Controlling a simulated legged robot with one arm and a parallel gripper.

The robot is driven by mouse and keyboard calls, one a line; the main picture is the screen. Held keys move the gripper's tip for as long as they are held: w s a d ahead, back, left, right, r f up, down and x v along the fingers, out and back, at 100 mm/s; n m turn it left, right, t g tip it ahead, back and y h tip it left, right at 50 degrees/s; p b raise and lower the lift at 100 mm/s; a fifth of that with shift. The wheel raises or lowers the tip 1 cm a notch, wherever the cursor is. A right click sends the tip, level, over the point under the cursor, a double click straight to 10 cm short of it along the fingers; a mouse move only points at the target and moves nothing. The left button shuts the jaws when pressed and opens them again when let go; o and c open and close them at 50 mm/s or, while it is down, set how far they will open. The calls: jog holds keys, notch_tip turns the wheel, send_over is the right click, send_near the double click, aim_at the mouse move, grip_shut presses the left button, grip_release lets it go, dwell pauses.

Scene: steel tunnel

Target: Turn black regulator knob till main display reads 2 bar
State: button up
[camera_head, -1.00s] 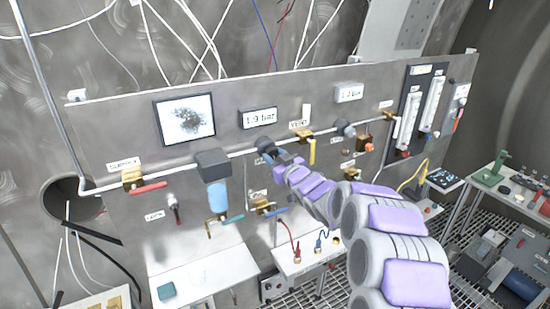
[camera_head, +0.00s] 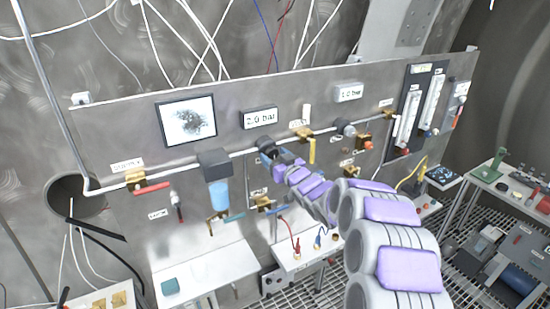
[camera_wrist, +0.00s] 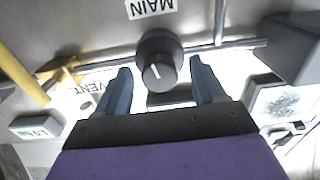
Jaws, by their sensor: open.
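The main display (camera_head: 259,118) on the panel reads 2.0 bar in the head view. The black regulator knob (camera_wrist: 158,68) sits at the middle of the wrist view, with a white pointer line on its face. In the head view the regulator (camera_head: 265,143) is just below the display and partly hidden by my gripper (camera_head: 274,153). In the wrist view my gripper (camera_wrist: 161,78) is open. Its two blue-grey fingers stand on either side of the knob, with a visible gap on each side. An upside-down MAIN label (camera_wrist: 151,8) shows beyond the knob.
A yellow-handled vent valve (camera_head: 311,148) is close to the right of the regulator. A filter with a blue bowl (camera_head: 217,190) hangs to its left. A smaller display (camera_head: 349,92) is at the upper right, its reading unclear. White shelves (camera_head: 205,272) project below the panel.

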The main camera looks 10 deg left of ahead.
jog(key=shift+s+d, duration=0.1)
jog(key=b+v, duration=0.1)
jog(key=v, duration=1.6)
jog(key=shift+d+f, duration=0.1)
